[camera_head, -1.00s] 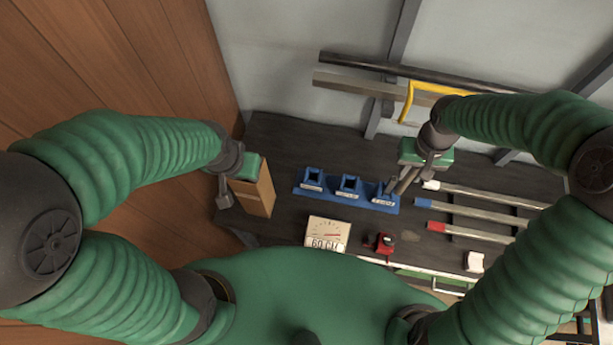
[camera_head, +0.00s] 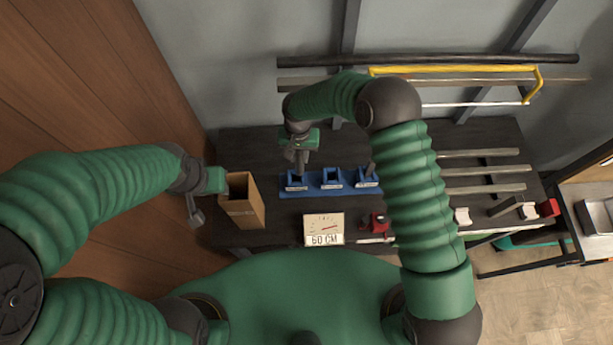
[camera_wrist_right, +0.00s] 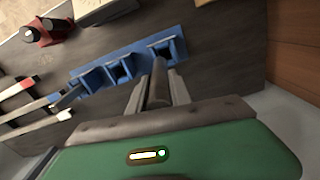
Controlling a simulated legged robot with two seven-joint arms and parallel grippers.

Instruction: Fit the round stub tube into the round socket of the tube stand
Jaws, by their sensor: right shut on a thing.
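The blue tube stand (camera_head: 318,192) lies on the dark bench with three sockets in a row. My right gripper (camera_head: 297,165) is over its leftmost socket, fingers pointing down. In the right wrist view the gripper (camera_wrist_right: 157,95) is shut on a grey round stub tube (camera_wrist_right: 159,82). The tube's far end is at the opening of the end socket (camera_wrist_right: 165,52); I cannot tell whether it is inside. A grey tube (camera_head: 371,168) stands in the stand's rightmost socket. The middle socket (camera_head: 332,177) looks empty. My left gripper (camera_head: 194,207) is beside the cardboard box, its jaws unclear.
An open cardboard box (camera_head: 243,205) stands left of the stand. A sign reading 60 CM (camera_head: 323,229) and a red device (camera_head: 375,222) are in front. Rails and a yellow frame (camera_head: 455,69) are at the back.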

